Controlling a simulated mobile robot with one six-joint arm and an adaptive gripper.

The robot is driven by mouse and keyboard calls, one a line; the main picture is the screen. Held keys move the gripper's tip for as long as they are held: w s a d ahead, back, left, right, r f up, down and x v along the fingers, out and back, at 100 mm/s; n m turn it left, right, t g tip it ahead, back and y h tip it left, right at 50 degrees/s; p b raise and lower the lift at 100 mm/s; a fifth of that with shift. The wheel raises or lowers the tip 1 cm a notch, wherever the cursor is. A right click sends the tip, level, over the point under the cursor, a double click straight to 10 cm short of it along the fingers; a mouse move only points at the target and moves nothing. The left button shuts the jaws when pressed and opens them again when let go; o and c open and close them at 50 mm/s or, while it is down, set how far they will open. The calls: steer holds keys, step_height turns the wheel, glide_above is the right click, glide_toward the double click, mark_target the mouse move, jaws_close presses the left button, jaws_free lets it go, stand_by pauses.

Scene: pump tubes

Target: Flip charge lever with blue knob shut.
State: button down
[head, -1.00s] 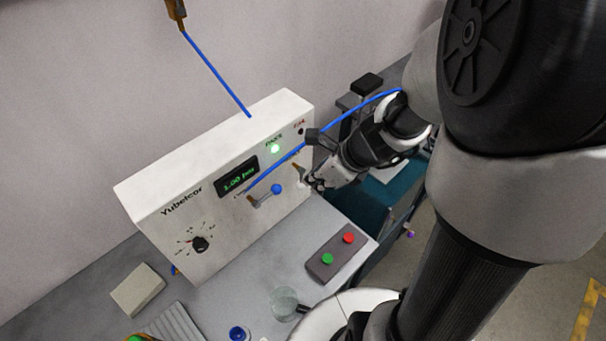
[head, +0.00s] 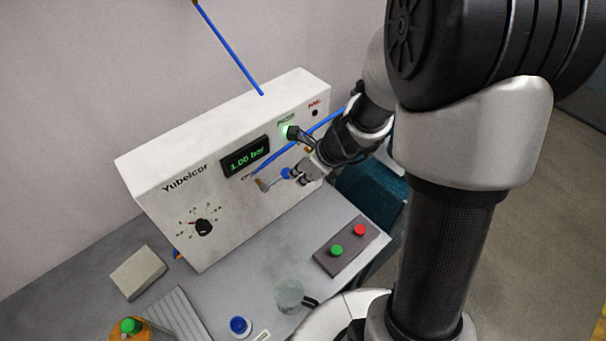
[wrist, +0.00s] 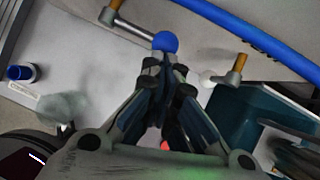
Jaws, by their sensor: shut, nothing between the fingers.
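The charge lever's blue knob (head: 286,173) is on the front of the white Yubelcor box (head: 150,173), at the end of a short grey lever (head: 265,186). The lever points right and slightly up in the head view. In the wrist view the blue knob (wrist: 165,42) is at top centre, with its grey lever (wrist: 131,27) running left to a brass fitting (wrist: 109,12). My gripper (head: 299,177) is shut and empty. Its fingertips (wrist: 163,62) are right at the knob, touching or nearly so; I cannot tell which. A second lever with a pale knob (wrist: 205,79) is to the right.
A blue tube (head: 285,148) crosses the panel close to my gripper. A button box with green and red buttons (head: 345,246), a clear cup (head: 289,294) and a blue-capped pot (head: 240,326) stand on the bench. The display (head: 246,158) reads about 1.00 bar.

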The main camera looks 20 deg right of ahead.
steer(key=shift+d+f+m+y+p, duration=0.2)
steer(key=shift+f+m+y+p, duration=0.1)
steer(key=shift+f+y+p, duration=0.35)
stand_by(0.3)
steer(key=s+a+f+m+g+y+b, duration=0.1)
steer(key=a+f+m+g+y, duration=0.2)
steer(key=f+y, duration=0.6)
steer(key=m+y, duration=0.1)
steer(key=y, duration=0.2)
steer(key=shift+s+a, duration=0.2)
steer(key=shift+a, duration=0.2)
